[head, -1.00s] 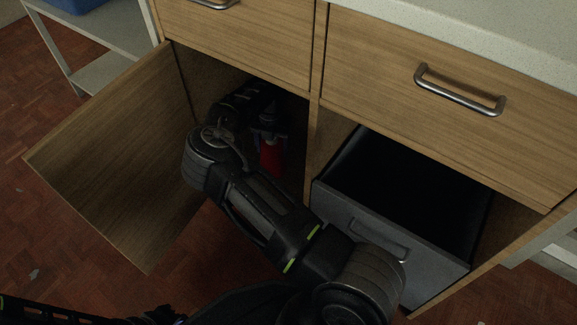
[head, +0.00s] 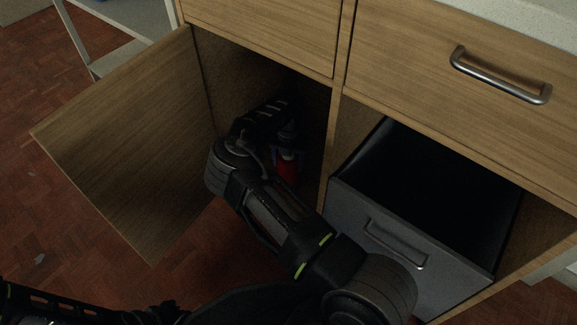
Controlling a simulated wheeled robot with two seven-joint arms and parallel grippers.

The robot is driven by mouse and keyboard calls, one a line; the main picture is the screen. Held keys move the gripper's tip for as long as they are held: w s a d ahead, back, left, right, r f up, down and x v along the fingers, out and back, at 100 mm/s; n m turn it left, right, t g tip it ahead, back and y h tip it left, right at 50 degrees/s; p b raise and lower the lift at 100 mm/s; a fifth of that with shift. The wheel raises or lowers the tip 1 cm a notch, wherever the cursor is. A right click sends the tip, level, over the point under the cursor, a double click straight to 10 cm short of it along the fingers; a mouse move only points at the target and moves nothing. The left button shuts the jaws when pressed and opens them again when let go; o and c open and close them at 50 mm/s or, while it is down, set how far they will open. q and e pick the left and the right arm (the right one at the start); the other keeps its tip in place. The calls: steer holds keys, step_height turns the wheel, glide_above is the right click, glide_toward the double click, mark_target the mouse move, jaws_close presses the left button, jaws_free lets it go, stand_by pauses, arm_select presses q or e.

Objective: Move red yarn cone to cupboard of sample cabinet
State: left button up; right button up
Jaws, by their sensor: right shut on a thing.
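The sample cabinet has an open cupboard (head: 235,75) at its lower left, with its wooden door (head: 125,140) swung out to the left. My right arm reaches into this cupboard. My right gripper (head: 287,150) is shut on the red yarn cone (head: 288,170), inside the dark opening. Only part of the cone shows as a red patch below the gripper. The fingers are dark and hard to make out, and I cannot tell whether the cone touches the cupboard floor. Dark parts of my left arm show at the bottom left edge; its jaws cannot be made out.
Shut wooden drawers (head: 450,110) are above. A pale shelf rack (head: 120,55) stands behind the door.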

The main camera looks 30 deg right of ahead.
steer(key=shift+f, duration=0.5)
steer(key=o, duration=1.6)
step_height(320, 180, up, 12)
steer(key=p, duration=0.5)
